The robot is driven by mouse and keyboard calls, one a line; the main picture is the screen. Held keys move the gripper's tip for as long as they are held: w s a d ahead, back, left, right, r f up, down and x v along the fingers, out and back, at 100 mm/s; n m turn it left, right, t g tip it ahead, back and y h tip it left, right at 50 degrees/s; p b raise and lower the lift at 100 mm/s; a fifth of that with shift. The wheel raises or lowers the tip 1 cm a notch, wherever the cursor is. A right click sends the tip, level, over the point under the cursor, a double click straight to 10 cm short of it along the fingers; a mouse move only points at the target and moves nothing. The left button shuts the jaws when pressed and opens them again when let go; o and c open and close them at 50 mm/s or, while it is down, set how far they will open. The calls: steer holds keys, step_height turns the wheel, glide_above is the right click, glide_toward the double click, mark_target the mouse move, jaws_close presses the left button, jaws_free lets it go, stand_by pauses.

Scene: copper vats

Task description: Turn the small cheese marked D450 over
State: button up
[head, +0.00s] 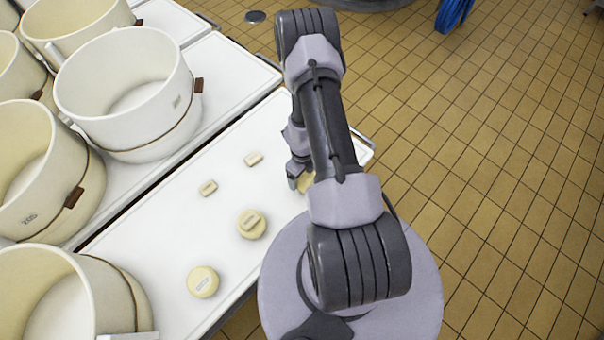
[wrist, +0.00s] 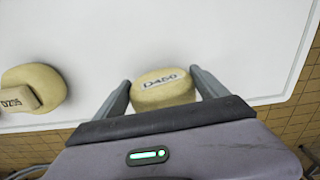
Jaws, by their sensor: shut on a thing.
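The small pale yellow cheese with the D450 label (wrist: 165,95) sits between the two fingers of my gripper (wrist: 163,88) in the wrist view. One finger is on each side of it, and the gripper is shut on it. The label faces the wrist camera. In the head view my gripper (head: 300,181) is at the right part of the white table (head: 228,150), and the cheese (head: 307,183) shows only partly beside my arm. I cannot tell whether it touches the table.
Another cheese (head: 251,225) has a small marked block on top; it also shows in the wrist view (wrist: 38,78). A third cheese (head: 203,282) lies nearer the front. Two small blocks (head: 208,188) (head: 253,159) lie behind. Large cream vats (head: 130,100) stand at the left.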

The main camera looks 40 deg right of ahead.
steer(key=shift+f+b, duration=0.45)
steer(key=shift+f, duration=0.05)
stand_by(0.3)
steer(key=o, duration=1.9)
step_height(320, 180, up, 18)
steer(key=p, duration=1.7)
steer(key=shift+f, duration=0.2)
